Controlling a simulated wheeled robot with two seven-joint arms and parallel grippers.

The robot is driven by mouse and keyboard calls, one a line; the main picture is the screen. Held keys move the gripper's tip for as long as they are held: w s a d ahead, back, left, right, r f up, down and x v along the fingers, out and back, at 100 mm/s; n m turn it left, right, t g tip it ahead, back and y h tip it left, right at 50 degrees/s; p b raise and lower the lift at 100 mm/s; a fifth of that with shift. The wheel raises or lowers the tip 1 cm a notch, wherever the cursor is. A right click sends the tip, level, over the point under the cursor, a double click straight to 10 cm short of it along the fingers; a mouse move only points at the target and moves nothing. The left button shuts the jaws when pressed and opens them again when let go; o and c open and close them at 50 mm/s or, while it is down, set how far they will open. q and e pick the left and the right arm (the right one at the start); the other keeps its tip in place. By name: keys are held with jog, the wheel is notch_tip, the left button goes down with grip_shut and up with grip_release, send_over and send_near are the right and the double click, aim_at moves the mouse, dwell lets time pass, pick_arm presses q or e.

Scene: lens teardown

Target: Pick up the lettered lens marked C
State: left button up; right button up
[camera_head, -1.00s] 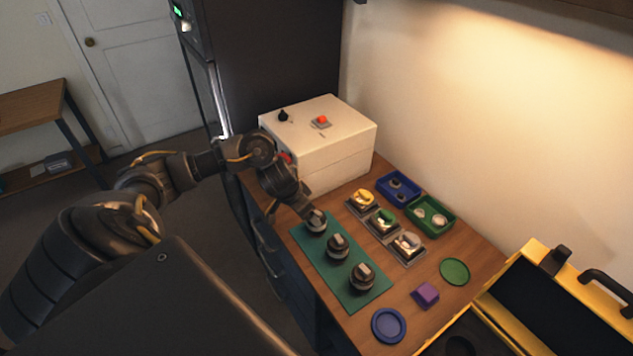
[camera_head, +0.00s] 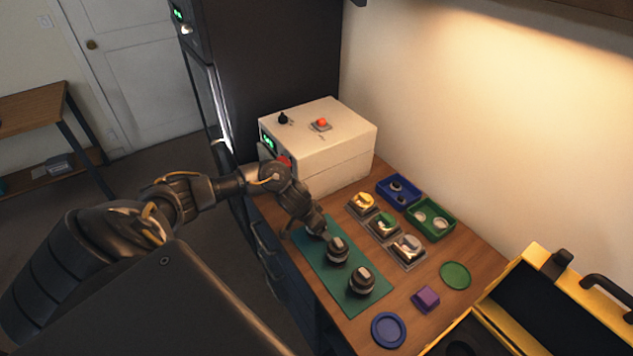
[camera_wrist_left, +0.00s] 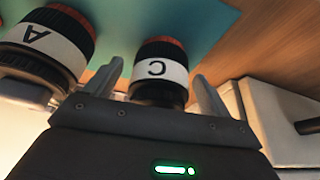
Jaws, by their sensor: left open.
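The lens marked C (camera_wrist_left: 160,70) stands between the two fingers of my left gripper (camera_wrist_left: 158,73) in the left wrist view. It has a white band with a black C, a dark body and an orange-red rim. The fingers are open, one on each side, with gaps showing. In the head view my left gripper (camera_head: 307,232) is down at the far left end of the teal mat (camera_head: 350,293) and hides this lens. A lens marked A (camera_wrist_left: 45,45) stands to its left in the wrist view. My right gripper is not in view.
Two dark lenses (camera_head: 337,250) (camera_head: 362,281) stand on the mat beside my left gripper. A white box (camera_head: 335,155) with a red button stands behind it. Small coloured parts, a blue tray (camera_head: 380,188), a green tray (camera_head: 452,222) and an open yellow case (camera_head: 535,255) lie to the right.

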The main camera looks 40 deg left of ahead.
pick_arm(q)
jog(key=shift+r, duration=0.1)
jog(key=c, duration=1.1)
jog(key=shift+r, duration=0.1)
jog(key=shift+w+r, duration=0.1)
jog(key=shift+r, duration=0.5)
jog(key=shift+s+a+r+b, duration=0.4)
jog(key=shift+s+a+r, duration=0.55)
jog(key=shift+s+r, duration=1.1)
jog(key=shift+s+a+r+b, duration=0.4)
jog(key=shift+s+a+r, duration=0.5)
jog(key=shift+s+r, duration=1.15)
jog(key=shift+s+a+r+b, duration=0.4)
jog(key=shift+s+a+r, duration=0.55)
jog(key=shift+s+r, duration=1.1)
jog(key=shift+s+d+f, duration=0.1)
jog(key=shift+s+f, duration=0.2)
jog(key=shift+f, duration=0.1)
